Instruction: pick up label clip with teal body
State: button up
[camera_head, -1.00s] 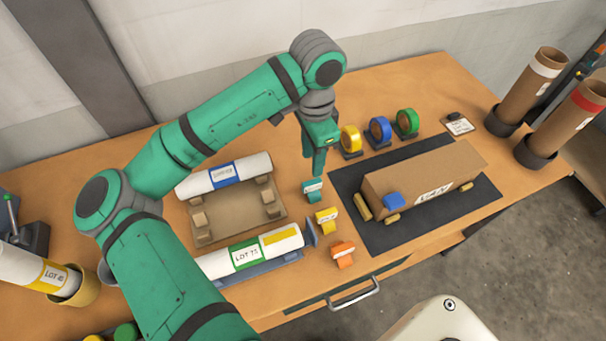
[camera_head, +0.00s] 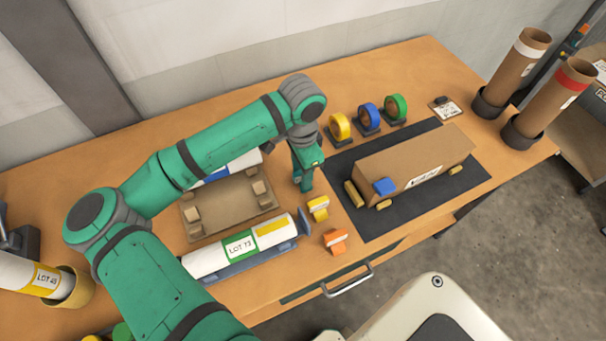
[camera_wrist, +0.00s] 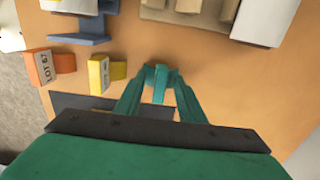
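My gripper (camera_head: 303,183) is low over the table, to the right of the cardboard cradle. In the wrist view my gripper (camera_wrist: 163,78) has its two teal fingers on either side of the small teal label clip (camera_wrist: 160,82). The clip stands on the wooden table between the fingertips. I cannot tell whether the fingers press on it, as finger and clip colours are alike. In the head view the clip is hidden by, or merges with, my gripper.
A yellow clip (camera_head: 318,208) and an orange clip (camera_head: 334,241) stand nearby toward the front edge. The cradle (camera_head: 232,207) and LOT 73 roll (camera_head: 205,262) lie to the left. A long cardboard box (camera_head: 415,165) on a dark mat (camera_head: 385,222) is at right. Tape rolls (camera_head: 368,118) stand behind.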

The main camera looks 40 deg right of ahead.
jog(key=shift+d, duration=0.1)
grip_shut()
jog(key=shift+r, duration=0.45)
notch_tip(320, 180, up, 3)
jog(key=shift+f, duration=0.2)
jog(key=s+r, duration=0.9)
jog(key=s, duration=0.5)
jog(key=shift+a+r, duration=0.3)
jog(key=shift+a, duration=0.05)
